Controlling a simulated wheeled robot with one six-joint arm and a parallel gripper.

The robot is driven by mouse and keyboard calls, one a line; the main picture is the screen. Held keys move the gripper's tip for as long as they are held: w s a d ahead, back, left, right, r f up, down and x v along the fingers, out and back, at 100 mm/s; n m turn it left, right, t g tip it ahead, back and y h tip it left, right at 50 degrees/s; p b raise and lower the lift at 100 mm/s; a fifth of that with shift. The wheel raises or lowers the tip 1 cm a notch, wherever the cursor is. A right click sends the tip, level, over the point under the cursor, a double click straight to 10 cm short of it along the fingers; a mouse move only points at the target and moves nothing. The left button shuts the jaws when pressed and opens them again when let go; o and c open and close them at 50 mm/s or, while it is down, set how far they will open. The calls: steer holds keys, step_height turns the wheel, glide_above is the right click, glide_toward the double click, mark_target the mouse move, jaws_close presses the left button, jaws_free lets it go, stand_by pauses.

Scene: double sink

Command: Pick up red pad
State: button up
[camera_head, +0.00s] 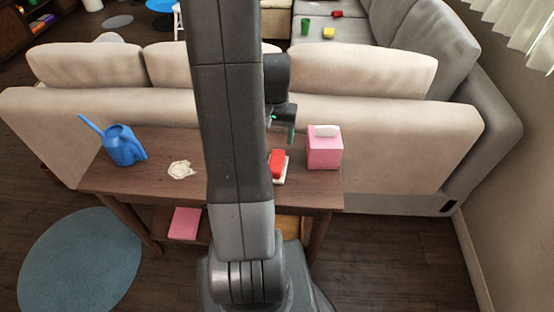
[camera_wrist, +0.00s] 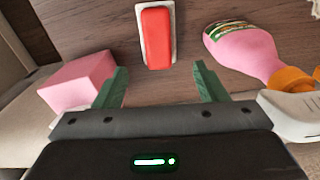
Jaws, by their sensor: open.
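The red pad (camera_head: 277,163) lies on a white base on the wooden console table, just right of my arm in the head view. In the wrist view the red pad (camera_wrist: 156,36) shows at the top centre, on its white base. My gripper (camera_wrist: 160,70) is open and empty, with its green fingers spread apart. The pad lies beyond the fingertips, roughly in line with the gap between them, and nothing touches it. In the head view my gripper (camera_head: 291,130) is partly hidden behind my arm, near the table's back edge.
A pink tissue box (camera_head: 324,148) stands right of the pad. A pink bottle (camera_wrist: 243,48) with an orange top lies on the pad's other side in the wrist view. A blue watering can (camera_head: 124,146) and a cream item (camera_head: 181,170) are further left. The sofa (camera_head: 380,125) backs the table.

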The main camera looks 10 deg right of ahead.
mark_target(276, 160)
step_height(276, 160, down, 6)
steer(key=shift+f, duration=0.1)
steer(key=shift+s+d+f+b, duration=0.15)
steer(key=shift+f+b, duration=0.1)
steer(key=shift+f, duration=1.05)
steer(key=shift+s+a+f+b, duration=0.1)
steer(key=shift+f+b, duration=0.1)
steer(key=shift+f, duration=1.1)
steer(key=c, duration=1)
